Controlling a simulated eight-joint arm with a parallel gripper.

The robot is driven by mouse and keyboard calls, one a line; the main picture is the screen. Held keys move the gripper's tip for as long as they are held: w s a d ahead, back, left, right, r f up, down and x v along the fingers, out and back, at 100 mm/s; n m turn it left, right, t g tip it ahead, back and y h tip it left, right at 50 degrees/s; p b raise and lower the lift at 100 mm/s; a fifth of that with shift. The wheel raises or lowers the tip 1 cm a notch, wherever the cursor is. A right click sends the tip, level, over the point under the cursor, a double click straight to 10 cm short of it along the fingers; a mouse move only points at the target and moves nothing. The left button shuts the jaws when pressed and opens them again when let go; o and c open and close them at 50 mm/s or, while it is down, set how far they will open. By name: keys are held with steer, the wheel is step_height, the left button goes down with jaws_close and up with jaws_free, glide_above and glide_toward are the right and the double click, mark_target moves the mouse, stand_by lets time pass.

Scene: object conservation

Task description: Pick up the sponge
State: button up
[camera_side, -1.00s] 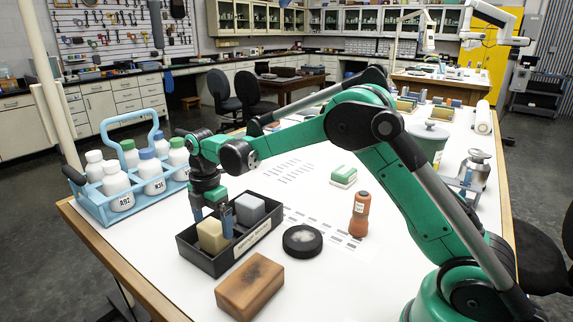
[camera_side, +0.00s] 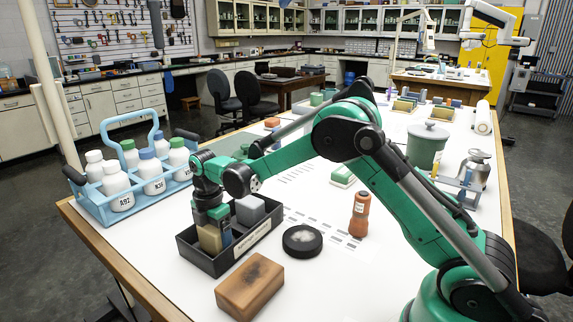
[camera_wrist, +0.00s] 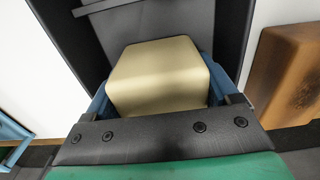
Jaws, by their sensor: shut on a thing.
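The sponge, a pale yellow block (camera_side: 208,239), sits upright in the left part of a black tray (camera_side: 231,263). My gripper (camera_side: 213,236) reaches down over it from above and is shut on it, with a blue finger against each side. In the wrist view the sponge (camera_wrist: 157,80) fills the space between the blue fingers (camera_wrist: 158,100). Its lower part is hidden by the tray wall in the side view. I cannot tell whether it is clear of the tray floor.
A grey block (camera_side: 250,209) stands beside the sponge in the tray. A brown block (camera_side: 250,287) with a dark stain lies in front. A round black dish (camera_side: 302,240) and an orange bottle (camera_side: 359,214) stand to the right. A blue bottle carrier (camera_side: 127,209) stands left.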

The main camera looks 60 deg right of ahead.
step_height(320, 180, up, 20)
stand_by(0.6)
steer(key=o, duration=0.7)
steer(key=c, duration=0.6)
steer(key=shift+o, duration=0.2)
steer(key=s+d+f, duration=0.8)
steer(key=s, duration=0.1)
steer(key=s+d+f, duration=0.4)
steer(key=f, duration=0.1)
steer(key=shift+s, duration=0.3)
steer(key=shift+s+f, duration=0.1)
steer(key=shift+f, duration=1.85)
